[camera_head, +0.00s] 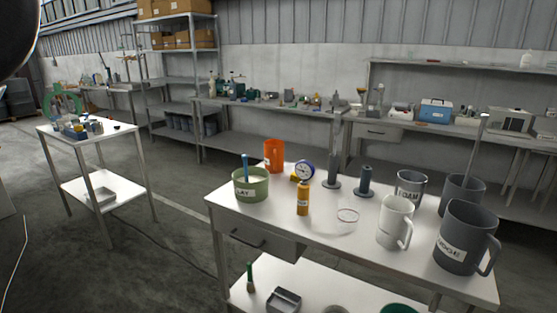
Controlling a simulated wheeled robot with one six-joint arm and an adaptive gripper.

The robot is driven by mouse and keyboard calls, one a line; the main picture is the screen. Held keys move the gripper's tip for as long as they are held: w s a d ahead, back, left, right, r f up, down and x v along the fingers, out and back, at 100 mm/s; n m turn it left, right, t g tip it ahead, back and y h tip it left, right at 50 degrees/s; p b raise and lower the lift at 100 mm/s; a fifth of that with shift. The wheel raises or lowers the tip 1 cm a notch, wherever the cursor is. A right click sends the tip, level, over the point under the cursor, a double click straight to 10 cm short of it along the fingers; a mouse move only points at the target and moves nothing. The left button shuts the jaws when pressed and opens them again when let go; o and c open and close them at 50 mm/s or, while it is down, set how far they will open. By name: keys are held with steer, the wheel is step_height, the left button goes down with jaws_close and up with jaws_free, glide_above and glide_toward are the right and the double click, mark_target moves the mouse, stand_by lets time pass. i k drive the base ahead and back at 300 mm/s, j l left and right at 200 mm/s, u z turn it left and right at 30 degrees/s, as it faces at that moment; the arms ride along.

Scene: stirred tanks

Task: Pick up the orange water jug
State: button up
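The orange water jug (274,155) stands upright near the back left edge of the white table (318,234). Its lower front is partly hidden by a green tub (251,187), and a pale label shows low on its side. A small blue-and-white dial gauge (305,170) on a yellow base stands just right of it. My gripper is not in view. A dark rounded shape at the top left corner may be part of my arm, but I cannot tell.
An orange-yellow bottle (303,198), a white jug (395,221), a large grey jug (466,238) and other grey vessels share the table. A white cart (88,137) stands left. Open floor (170,215) lies between cart and table. Benches and shelves line the wall.

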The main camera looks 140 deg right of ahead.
mark_target(273, 148)
steer(key=l+z, duration=0.2)
steer(key=z, duration=3.95)
steer(key=k+l+z, duration=0.15)
steer(key=z, duration=0.4)
steer(key=i+j+z, duration=0.15)
steer(key=j, duration=0.2)
steer(key=i+j+z, duration=0.3)
steer(key=j, duration=0.4)
steer(key=i, duration=0.1)
